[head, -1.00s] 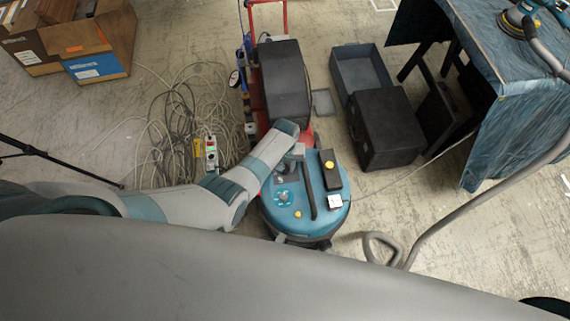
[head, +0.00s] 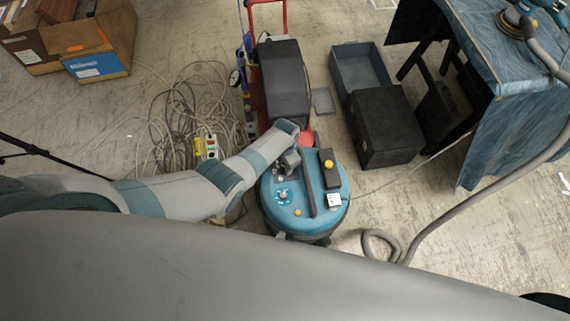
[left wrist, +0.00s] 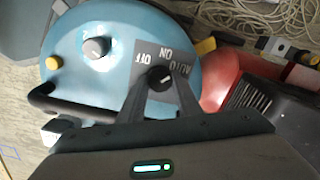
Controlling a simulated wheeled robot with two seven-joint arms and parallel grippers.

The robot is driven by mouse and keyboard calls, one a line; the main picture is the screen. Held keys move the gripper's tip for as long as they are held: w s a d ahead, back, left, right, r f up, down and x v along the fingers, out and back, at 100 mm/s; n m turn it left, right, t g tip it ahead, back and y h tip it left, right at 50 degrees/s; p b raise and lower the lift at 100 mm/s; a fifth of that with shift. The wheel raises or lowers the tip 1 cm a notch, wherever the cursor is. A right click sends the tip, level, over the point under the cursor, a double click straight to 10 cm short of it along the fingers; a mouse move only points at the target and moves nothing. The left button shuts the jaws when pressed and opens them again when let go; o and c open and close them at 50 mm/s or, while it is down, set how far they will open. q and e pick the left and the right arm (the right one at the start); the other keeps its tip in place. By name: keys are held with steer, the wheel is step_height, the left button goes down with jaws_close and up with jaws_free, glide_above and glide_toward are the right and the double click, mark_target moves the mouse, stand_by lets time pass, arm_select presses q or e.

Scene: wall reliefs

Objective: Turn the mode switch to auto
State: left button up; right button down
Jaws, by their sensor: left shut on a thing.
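The mode switch (left wrist: 160,78) is a small black knob on a grey plate marked OFF, ON and AUTO, on the blue lid of a round machine (head: 333,208). The lid also fills the upper part of the left wrist view (left wrist: 115,25). My left gripper (left wrist: 160,88) has its two fingers on either side of the knob and is shut on it. A pale mark on the knob slants toward the AUTO side, but its exact setting is hard to read. In the head view the left gripper (head: 287,164) covers the switch. My right gripper is in neither view.
The lid also carries a grey dial (head: 282,195), a yellow button (head: 297,212) and a black handle (head: 307,190). A black case (head: 386,128) stands to the right. Tangled cables (head: 178,115) lie on the floor at left. A blue-covered table (head: 520,110) is at far right.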

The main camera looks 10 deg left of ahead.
arm_select(q)
steer(key=shift+m, duration=2)
steer(key=shift+d, duration=0.1)
steer(key=o, duration=1.1)
steer(key=shift+r+p, duration=0.45)
steer(key=shift+r, duration=0.35)
steer(key=shift+r+p, duration=0.8)
steer(key=shift+r, duration=7.1)
